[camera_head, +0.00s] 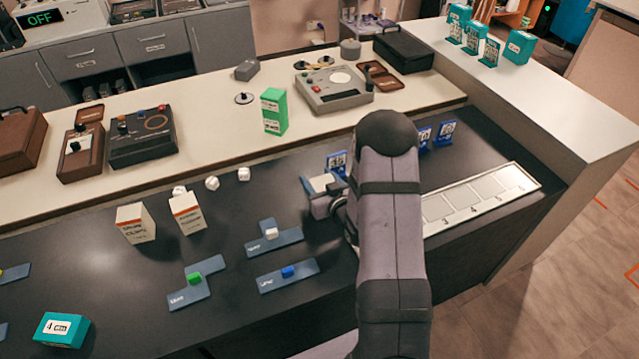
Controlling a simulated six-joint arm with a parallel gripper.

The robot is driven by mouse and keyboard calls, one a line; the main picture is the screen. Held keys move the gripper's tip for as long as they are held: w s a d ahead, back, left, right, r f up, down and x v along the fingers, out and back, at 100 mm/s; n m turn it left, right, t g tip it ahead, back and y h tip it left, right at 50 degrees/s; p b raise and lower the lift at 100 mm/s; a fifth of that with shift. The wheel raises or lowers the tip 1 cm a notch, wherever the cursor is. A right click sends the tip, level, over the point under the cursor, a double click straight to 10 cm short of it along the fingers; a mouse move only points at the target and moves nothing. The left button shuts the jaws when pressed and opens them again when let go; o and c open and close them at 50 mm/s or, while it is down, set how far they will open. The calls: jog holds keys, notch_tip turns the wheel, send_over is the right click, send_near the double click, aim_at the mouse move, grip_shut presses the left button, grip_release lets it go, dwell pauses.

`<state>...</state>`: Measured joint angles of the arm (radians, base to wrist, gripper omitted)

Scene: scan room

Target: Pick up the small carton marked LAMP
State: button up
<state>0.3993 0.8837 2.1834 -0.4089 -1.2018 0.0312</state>
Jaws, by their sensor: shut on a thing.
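My gripper (320,190) is above the dark counter, partly hidden behind my arm. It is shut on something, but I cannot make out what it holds. Two small white cartons with orange bands stand upright on the dark counter at the left: one carton (136,224) and, to its right, another carton (187,214). Their print is too small to read surely, so I cannot tell which, if either, is marked LAMP. Both are apart from my gripper, to its left.
Blue label plates (287,273) with small blocks lie left of my arm. A teal box (62,330) is at front left. A numbered tray (480,200) lies right. Blue cards (446,132) stand behind it. A green carton (274,111) and devices occupy the raised shelf.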

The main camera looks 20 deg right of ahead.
notch_tip(320, 180, up, 10)
jog(key=b, duration=0.1)
dwell(0.6)
